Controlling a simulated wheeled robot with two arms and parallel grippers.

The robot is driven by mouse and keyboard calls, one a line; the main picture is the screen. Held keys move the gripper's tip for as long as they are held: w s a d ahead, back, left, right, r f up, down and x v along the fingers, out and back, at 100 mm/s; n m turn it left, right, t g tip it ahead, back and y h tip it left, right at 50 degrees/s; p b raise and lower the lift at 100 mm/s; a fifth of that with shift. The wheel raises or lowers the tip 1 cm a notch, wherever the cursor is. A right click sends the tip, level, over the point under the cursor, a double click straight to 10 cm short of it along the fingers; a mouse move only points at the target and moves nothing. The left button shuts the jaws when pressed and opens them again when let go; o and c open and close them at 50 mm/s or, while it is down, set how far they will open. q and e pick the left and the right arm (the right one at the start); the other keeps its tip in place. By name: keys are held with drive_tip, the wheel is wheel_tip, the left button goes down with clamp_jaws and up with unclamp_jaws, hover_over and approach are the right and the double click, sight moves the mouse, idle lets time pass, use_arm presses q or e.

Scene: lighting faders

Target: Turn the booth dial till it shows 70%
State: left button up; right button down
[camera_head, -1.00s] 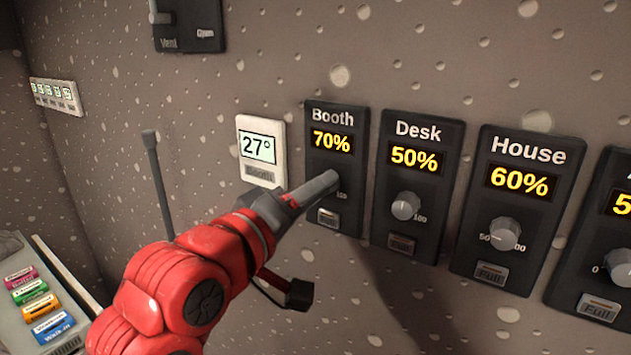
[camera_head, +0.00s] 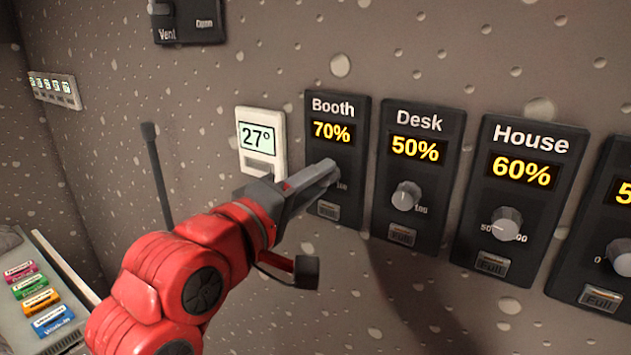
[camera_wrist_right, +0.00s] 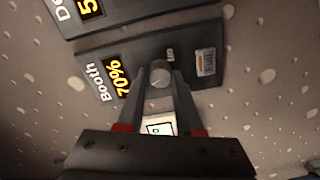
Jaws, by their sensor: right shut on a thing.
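The booth panel (camera_head: 348,112) is a dark plate on the wall, and its yellow display (camera_head: 332,132) reads 70%. In the head view its dial is hidden behind my right gripper (camera_head: 330,172), which reaches in from the lower left. In the right wrist view the round grey booth dial (camera_wrist_right: 160,74) sits between the two fingers of my right gripper (camera_wrist_right: 161,80), which are closed on its sides. The booth display also reads 70% there (camera_wrist_right: 117,73). My left gripper is not in view.
The desk panel (camera_head: 418,119) shows 50% and the house panel (camera_head: 530,140) shows 60%, each with its own dial. A white 27° display (camera_head: 262,115) hangs left of the booth panel. A console with coloured labels (camera_head: 35,295) stands at lower left.

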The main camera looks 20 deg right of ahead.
drive_tip(key=c, duration=0.6)
unclamp_jaws()
drive_tip(key=shift+o, duration=0.2)
drive_tip(key=shift+a, duration=0.1)
drive_tip(key=p+v, duration=0.3)
drive_tip(key=v, duration=1.4)
